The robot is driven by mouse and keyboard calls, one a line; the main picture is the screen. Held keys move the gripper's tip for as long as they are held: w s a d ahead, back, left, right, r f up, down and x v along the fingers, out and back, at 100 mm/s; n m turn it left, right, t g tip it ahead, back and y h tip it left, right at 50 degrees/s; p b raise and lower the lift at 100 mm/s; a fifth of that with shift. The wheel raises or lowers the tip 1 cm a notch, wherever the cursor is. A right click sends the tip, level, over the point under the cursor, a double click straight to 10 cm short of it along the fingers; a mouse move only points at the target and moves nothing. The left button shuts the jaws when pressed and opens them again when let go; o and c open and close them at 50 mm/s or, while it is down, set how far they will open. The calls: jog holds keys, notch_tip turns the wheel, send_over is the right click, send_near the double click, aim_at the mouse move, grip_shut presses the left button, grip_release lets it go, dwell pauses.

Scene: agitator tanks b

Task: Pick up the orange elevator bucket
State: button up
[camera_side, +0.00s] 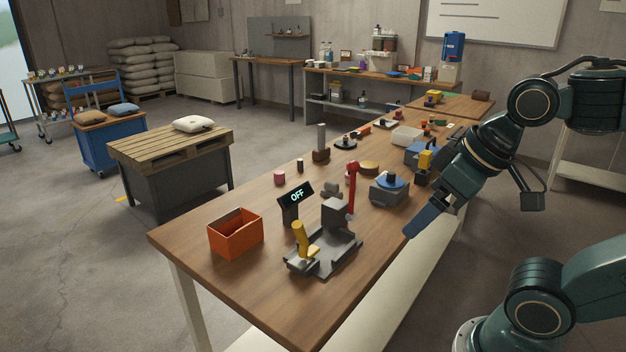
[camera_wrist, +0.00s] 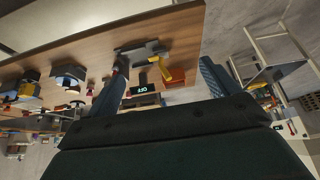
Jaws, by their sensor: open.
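The orange elevator bucket (camera_side: 235,240) is an open-topped box. It stands upright at the left near end of the wooden table. In the wrist view, the orange bucket (camera_wrist: 176,80) shows small between my two fingers, beyond the yellow lever. My gripper (camera_side: 425,215) is at the table's right edge in the side view, well apart from the bucket. The fixture with the yellow lever lies between them. In the wrist view, my gripper (camera_wrist: 161,69) has its blue fingers spread wide with nothing between them. In the side view one finger hides the other.
The grey fixture with a yellow lever (camera_side: 300,240) stands right of the bucket, with an "OFF" display (camera_side: 297,195) behind it. A red lever (camera_side: 352,187) rises near its grey block. A blue-topped device (camera_side: 390,187) stands farther back. The table (camera_side: 195,227) is bare around the bucket's left side.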

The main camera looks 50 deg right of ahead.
jog(key=shift+o, duration=1)
jog(key=w+r+n+g, duration=0.1)
jog(key=w+r+n, duration=0.35)
jog(key=w, duration=0.85)
jog(key=w+r+n+g, duration=0.2)
jog(key=w+r+n, duration=0.3)
jog(key=w, duration=0.8)
jog(key=w+f+n+g, duration=0.1)
jog(key=w+f+n, duration=0.4)
jog(key=w, duration=0.9)
jog(key=w+f+n+g, duration=0.1)
jog(key=w+f+n, duration=0.2)
jog(key=w+f, duration=0.4)
jog(key=shift+a+f+g, duration=0.3)
jog(key=shift+a+f, duration=0.05)
jog(key=shift+f, duration=2.55)
